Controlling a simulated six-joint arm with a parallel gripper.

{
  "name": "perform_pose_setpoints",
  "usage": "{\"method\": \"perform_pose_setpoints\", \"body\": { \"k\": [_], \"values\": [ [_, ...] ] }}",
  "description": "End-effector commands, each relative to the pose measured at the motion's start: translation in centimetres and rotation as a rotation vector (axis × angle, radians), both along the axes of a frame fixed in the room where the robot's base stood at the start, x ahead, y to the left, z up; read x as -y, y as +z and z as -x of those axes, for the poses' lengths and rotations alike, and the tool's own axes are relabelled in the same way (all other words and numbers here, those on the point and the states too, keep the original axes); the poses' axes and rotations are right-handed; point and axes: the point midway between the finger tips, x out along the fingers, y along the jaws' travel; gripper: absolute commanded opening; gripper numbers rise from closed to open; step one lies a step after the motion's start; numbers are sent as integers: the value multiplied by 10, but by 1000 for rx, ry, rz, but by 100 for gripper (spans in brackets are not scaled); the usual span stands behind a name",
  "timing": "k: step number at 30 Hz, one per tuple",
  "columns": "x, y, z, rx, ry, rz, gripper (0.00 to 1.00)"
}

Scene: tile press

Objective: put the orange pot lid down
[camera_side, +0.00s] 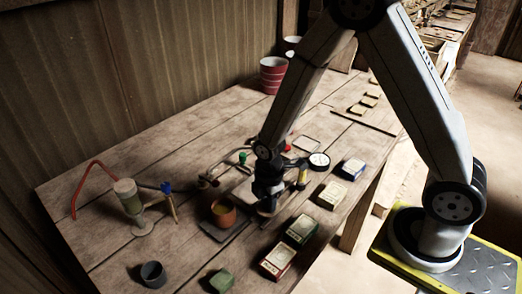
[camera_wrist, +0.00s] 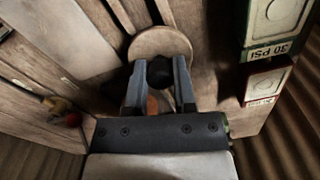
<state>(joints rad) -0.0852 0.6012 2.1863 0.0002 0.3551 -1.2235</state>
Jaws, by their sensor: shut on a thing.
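In the wrist view a round tan lid (camera_wrist: 160,40) with a dark knob lies between the fingertips of my gripper (camera_wrist: 159,85). The fingers are shut on the dark knob. In the side view my gripper (camera_side: 268,193) points down, low over the table, just right of the orange pot (camera_side: 223,215). The pot stands open on a dark square plate (camera_side: 226,236), with yellowish contents showing. The lid is mostly hidden behind my gripper in the side view. I cannot tell whether it touches the table. A bit of orange shows between the fingers in the wrist view.
Green and red boxes (camera_side: 302,229) (camera_side: 278,262) and a blue box (camera_side: 352,168) lie along the right edge. A round gauge (camera_side: 319,160) is behind my gripper. Table (camera_side: 85,225) is bare at far left.

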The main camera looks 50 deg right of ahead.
Motion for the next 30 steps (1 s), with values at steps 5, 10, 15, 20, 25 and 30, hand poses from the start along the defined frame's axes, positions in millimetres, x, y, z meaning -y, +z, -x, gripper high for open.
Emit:
{"method": "perform_pose_setpoints", "body": {
  "k": [5,10,15,20,25,30],
  "values": [
    [0,-8,0,1,0,0,0],
    [0,-8,0,2,0,0,0],
    [0,-10,0,1,0,0,0],
    [0,-10,0,1,0,0,68],
    [0,-10,0,1,0,0,68],
    [0,-9,0,1,0,-1,68]
  ]
}}
